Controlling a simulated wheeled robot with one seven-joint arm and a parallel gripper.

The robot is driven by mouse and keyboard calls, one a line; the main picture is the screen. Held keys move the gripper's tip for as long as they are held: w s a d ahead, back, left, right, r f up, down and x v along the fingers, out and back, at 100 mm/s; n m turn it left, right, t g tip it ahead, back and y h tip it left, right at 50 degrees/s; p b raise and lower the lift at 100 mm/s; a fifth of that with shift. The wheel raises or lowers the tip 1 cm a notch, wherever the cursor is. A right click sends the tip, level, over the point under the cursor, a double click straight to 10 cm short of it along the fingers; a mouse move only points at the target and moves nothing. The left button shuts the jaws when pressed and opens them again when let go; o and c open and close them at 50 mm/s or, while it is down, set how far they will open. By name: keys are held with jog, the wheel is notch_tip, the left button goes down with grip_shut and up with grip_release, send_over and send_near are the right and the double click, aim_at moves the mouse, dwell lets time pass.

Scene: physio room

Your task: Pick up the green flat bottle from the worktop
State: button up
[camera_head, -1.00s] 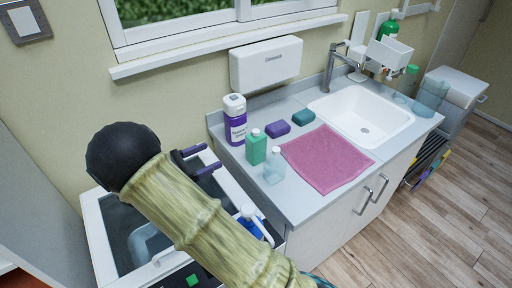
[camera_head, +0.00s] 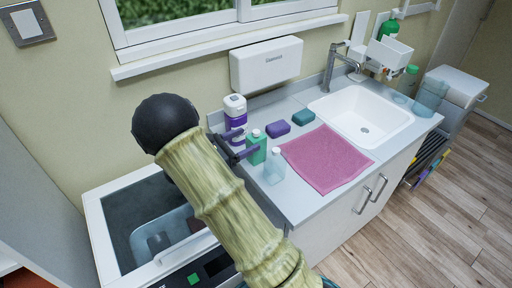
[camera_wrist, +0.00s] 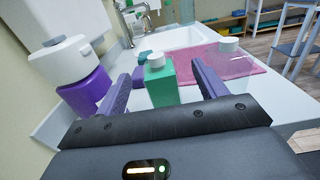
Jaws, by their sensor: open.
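The green flat bottle (camera_head: 256,147) stands upright on the worktop (camera_head: 300,205), with a pale cap. In the wrist view the green bottle (camera_wrist: 161,82) stands between the two purple fingers of my gripper (camera_wrist: 155,88), near their tips. In the head view my gripper (camera_head: 236,150) is at the bottle's left side, partly hidden by my arm. The fingers are apart, with a gap showing on both sides of the bottle. The bottle's lower part is hidden by the gripper in the wrist view.
A white and purple bottle (camera_head: 235,115) stands close behind and left. A clear bottle (camera_head: 274,168) stands close to the right. Purple (camera_head: 277,128) and teal (camera_head: 303,117) blocks, a pink cloth (camera_head: 327,158) and a sink (camera_head: 362,112) lie beyond.

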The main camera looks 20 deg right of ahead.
aim_at(257, 136)
jog(key=shift+w+d+f+p, duration=0.15)
jog(key=shift+w+d, duration=0.1)
jog(key=shift+d, duration=0.55)
jog(key=shift+w+d+r+p, duration=0.1)
jog(key=shift+w+d+p, duration=0.1)
jog(key=shift+d, duration=0.65)
jog(key=shift+w+d+f+p, duration=0.1)
jog(key=shift+w+d, duration=0.15)
jog(key=shift+d, duration=0.55)
grip_shut()
